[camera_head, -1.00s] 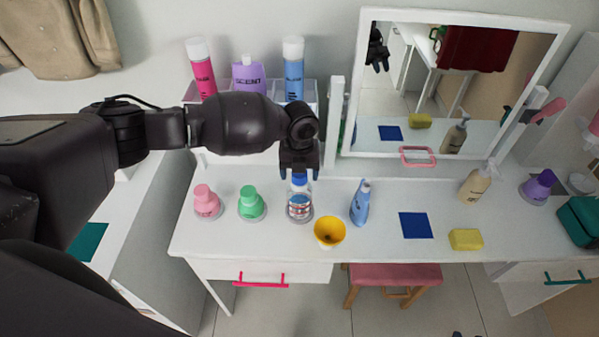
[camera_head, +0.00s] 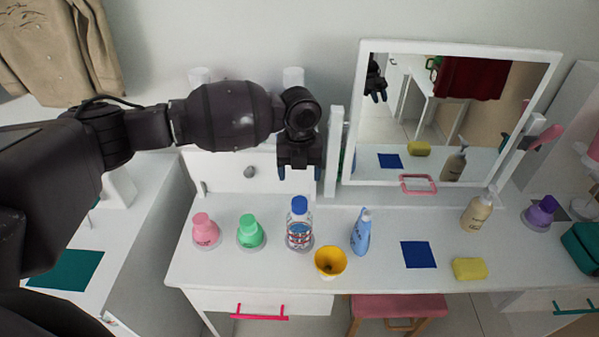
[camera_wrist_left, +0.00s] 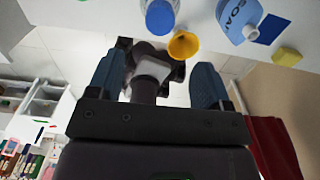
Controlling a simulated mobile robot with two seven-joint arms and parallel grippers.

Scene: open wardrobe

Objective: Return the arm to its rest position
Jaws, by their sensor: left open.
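My left arm reaches in from the left in the head view. Its gripper (camera_head: 299,172) is open and empty, above and behind a clear bottle with a blue cap (camera_head: 299,228). The bottle stands upright on the white dressing table (camera_head: 330,288), apart from the fingers. In the left wrist view the two fingers of the gripper (camera_wrist_left: 157,78) are spread with nothing held between them. The blue cap (camera_wrist_left: 160,17) shows beyond them at the top. My right gripper is not in view.
Pink (camera_head: 206,230) and green (camera_head: 250,231) bottles stand left of the clear bottle. A mirror (camera_head: 450,125) rises behind.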

